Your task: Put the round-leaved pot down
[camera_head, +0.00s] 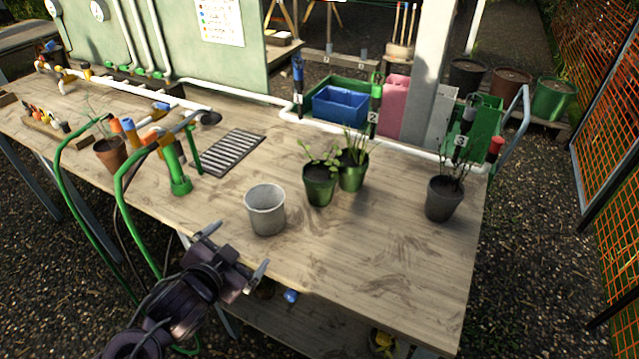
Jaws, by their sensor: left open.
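The round-leaved pot (319,189) is a green pot with a leafy plant. It stands upright on the wooden bench (385,285), close beside another green pot with narrow, upright leaves (352,177). My left gripper (235,250) is open and empty at the front edge of the bench. It is to the lower left of the round-leaved pot and clearly apart from it. An empty grey metal pot (265,214) stands between them. My right gripper is not in view.
A dark pot with a thin plant (443,201) stands at the right. A slatted grate (233,152) lies behind the metal pot. Green hoops (122,205) and a green tool (178,174) rise at the left. A white pipe (335,128) runs along the back. The front right bench is clear.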

